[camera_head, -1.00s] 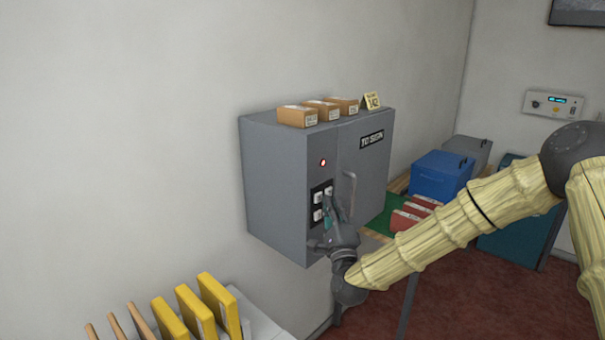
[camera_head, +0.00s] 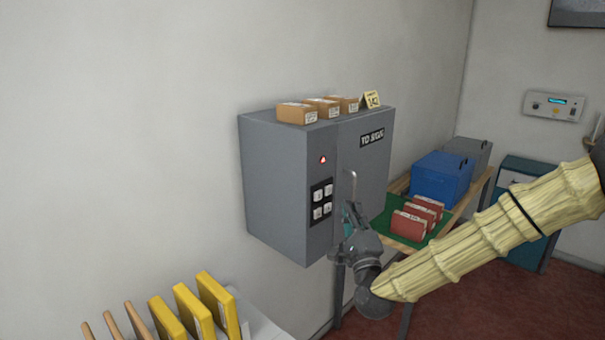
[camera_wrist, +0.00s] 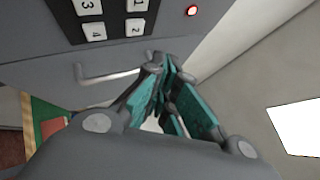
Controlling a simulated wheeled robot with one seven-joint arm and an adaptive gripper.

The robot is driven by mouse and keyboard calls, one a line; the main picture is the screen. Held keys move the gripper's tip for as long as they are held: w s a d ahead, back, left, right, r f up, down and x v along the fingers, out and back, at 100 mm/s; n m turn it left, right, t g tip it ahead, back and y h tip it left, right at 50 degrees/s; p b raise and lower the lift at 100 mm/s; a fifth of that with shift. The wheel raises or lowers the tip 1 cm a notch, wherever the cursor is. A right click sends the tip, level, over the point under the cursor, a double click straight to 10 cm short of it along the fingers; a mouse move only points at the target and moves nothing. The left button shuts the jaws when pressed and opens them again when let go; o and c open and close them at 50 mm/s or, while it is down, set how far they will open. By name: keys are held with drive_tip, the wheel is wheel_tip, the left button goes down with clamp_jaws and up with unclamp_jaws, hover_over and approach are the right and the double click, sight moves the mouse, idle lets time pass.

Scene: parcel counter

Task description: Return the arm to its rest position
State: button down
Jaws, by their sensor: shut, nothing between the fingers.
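My gripper (camera_head: 350,214) is in front of the grey wall cabinet (camera_head: 285,190), just right of its keypad (camera_head: 322,203) and below the door handle (camera_head: 352,187). It is shut and empty, and it looks apart from the cabinet. In the wrist view my gripper (camera_wrist: 165,75) shows its teal fingers together, with the keypad (camera_wrist: 105,15) and the handle (camera_wrist: 108,76) beyond them. A small red light (camera_head: 323,160) glows above the keypad. The cabinet door is closed.
Yellow folders (camera_head: 215,305) stand at the lower left.

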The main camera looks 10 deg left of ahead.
idle(0.5)
drive_tip(key=s+f+n+g, duration=0.3)
drive_tip(key=f, duration=0.7)
drive_tip(key=s+f+n+g, duration=0.3)
drive_tip(key=f, duration=0.7)
drive_tip(key=s+d+f+n+g, duration=0.25)
drive_tip(key=s+f, duration=0.35)
drive_tip(key=f, duration=0.3)
drive_tip(key=s+d+f+n+g, duration=0.1)
drive_tip(key=s+f+n+g, duration=0.25)
drive_tip(key=s+f, duration=0.5)
drive_tip(key=s+d+f+n+g+h, duration=0.2)
drive_tip(key=s+d+f+g, duration=0.1)
drive_tip(key=s, duration=0.7)
drive_tip(key=s+d+f+n+g+h, duration=0.1)
drive_tip(key=s+d+f+g, duration=0.3)
drive_tip(key=s, duration=0.5)
drive_tip(key=s+d+f+n+g+h, duration=0.2)
drive_tip(key=s+d+f+n+g, duration=0.1)
drive_tip(key=s+d+f, duration=0.4)
drive_tip(key=s+d, duration=0.2)
drive_tip(key=s, duration=0.1)
drive_tip(key=shift+s+f+h, duration=0.25)
drive_tip(key=shift+s+h, duration=0.05)
drive_tip(key=shift+s, duration=0.05)
drive_tip(key=shift+a, duration=0.1)
